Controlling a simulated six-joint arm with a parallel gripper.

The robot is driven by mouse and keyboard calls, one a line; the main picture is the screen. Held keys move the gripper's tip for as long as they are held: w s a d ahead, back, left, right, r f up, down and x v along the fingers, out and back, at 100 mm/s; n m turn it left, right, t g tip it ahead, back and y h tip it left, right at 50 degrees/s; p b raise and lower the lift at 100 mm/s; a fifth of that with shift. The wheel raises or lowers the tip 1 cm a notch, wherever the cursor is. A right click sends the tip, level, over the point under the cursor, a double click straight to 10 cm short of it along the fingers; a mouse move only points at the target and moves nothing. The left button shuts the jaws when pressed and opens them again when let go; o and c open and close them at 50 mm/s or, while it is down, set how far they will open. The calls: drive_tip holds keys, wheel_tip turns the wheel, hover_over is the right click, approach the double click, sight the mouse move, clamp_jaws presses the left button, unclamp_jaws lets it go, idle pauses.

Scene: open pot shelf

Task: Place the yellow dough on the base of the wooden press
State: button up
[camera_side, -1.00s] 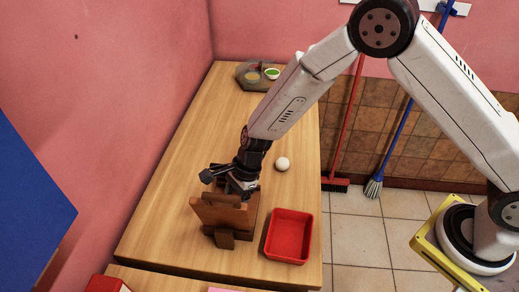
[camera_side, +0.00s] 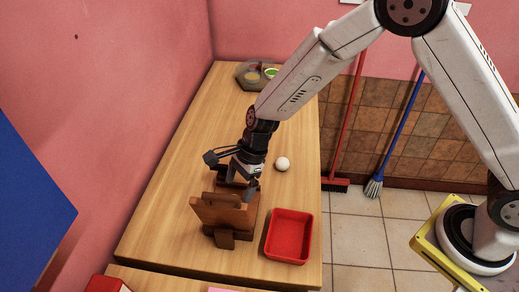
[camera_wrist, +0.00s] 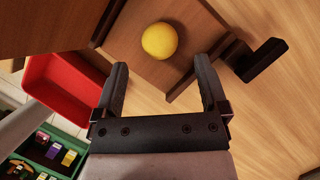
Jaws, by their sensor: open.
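The yellow dough (camera_wrist: 159,41) is a round ball resting on the wooden base (camera_wrist: 130,62) of the press in the wrist view. The wooden press (camera_side: 221,212) stands near the front of the table in the side view, its lid raised. The dough is hidden there. My gripper (camera_wrist: 162,66) is open, with its fingers apart and nothing between them. The dough lies beyond the fingertips, apart from them. In the side view my gripper (camera_side: 250,188) is close over the press base.
A red tray (camera_side: 289,237) stands right of the press. A white ball (camera_side: 282,164) lies on the table (camera_side: 190,150) behind it. A grey hexagonal tray with small bowls (camera_side: 250,79) is at the far end. The table's middle is mostly clear.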

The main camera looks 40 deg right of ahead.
drive_tip(key=v, duration=0.7)
drive_tip(key=shift+r, duration=0.2)
drive_tip(key=shift+d, duration=0.2)
drive_tip(key=s+d+r+n+t+h, duration=0.1)
drive_tip(key=s+d+n+h, duration=0.1)
drive_tip(key=s+d+n, duration=0.5)
drive_tip(key=s+d+r+n+t+h, duration=0.1)
drive_tip(key=s+d+r+n+h, duration=0.1)
drive_tip(key=s+d+n, duration=0.5)
drive_tip(key=d+n, duration=0.4)
drive_tip(key=shift+d+t, duration=0.3)
drive_tip(key=shift+d, duration=0.05)
